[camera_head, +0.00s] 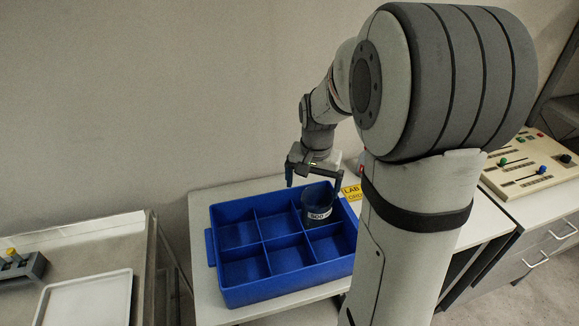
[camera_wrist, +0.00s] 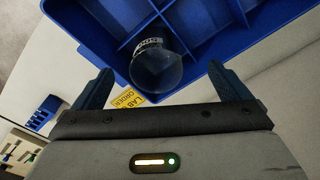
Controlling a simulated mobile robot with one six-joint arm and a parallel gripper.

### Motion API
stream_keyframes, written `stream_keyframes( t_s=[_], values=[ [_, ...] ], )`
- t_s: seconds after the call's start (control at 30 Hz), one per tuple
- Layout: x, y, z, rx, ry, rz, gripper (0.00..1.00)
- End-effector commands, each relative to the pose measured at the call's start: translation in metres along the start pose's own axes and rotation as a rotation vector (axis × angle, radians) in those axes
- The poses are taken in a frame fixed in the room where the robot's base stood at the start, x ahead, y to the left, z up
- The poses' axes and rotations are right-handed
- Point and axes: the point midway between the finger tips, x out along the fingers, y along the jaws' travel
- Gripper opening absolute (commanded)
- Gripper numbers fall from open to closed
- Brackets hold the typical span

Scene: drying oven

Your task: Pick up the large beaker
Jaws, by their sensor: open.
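The large beaker (camera_head: 317,204) is clear with a white label and stands in the back right compartment of the blue divided crate (camera_head: 285,290). In the wrist view the beaker (camera_wrist: 157,72) shows ahead of my gripper, roughly midway between the fingers, with its label at the far side. The crate (camera_wrist: 100,28) fills the top of that view. My gripper (camera_head: 315,180) is open and empty, just above the beaker's rim. In the wrist view its two fingers (camera_wrist: 163,88) are spread wide apart. I cannot tell the exact gap between the fingers and the beaker.
A yellow lab order card (camera_head: 352,192) lies at the crate's right edge; it also shows in the wrist view (camera_wrist: 127,99). The other crate compartments look empty. A white tray (camera_head: 88,300) and a grey rack (camera_head: 22,267) are at left. A control panel (camera_head: 528,163) stands at right.

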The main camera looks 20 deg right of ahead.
Motion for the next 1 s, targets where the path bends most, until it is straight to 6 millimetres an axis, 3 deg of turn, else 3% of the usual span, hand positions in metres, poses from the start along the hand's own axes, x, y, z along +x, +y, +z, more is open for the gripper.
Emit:
stream_keyframes(
  t_s=[0.1,0.3,1.0],
  values=[
    [0.020,0.001,-0.027,0.099,-0.034,0.018,1.00],
    [0.041,0.004,-0.047,0.182,-0.054,0.031,1.00],
    [0.119,0.011,-0.041,0.192,-0.056,0.033,1.00]
  ],
)
